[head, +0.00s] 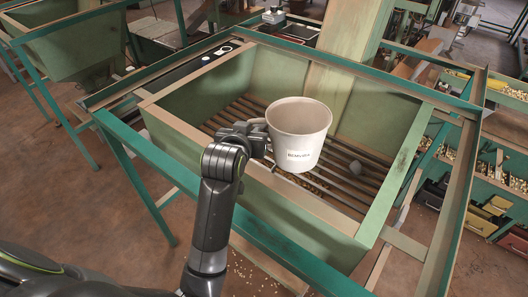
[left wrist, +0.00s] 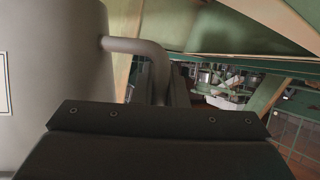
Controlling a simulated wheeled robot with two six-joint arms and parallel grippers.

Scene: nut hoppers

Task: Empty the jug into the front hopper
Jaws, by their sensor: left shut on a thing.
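The jug (head: 299,128) is a pale grey, round vessel with a label on its side. It is upright or nearly so, over the front hopper (head: 305,205), a green box with wooden edges and a slatted grate inside. My left gripper (head: 258,136) is shut on the jug's handle, at the jug's left side. In the left wrist view the jug's wall (left wrist: 45,75) fills the left, and its handle (left wrist: 135,46) runs to the gripper. I cannot see what the jug holds. My right gripper is not in view.
Green metal rails (head: 160,207) frame the hopper. A second green hopper (head: 75,45) stands at the far left. Shelves with bins (head: 495,205) are at the right. A wooden board (head: 350,35) rises behind the hopper. Small nuts lie on the floor in front.

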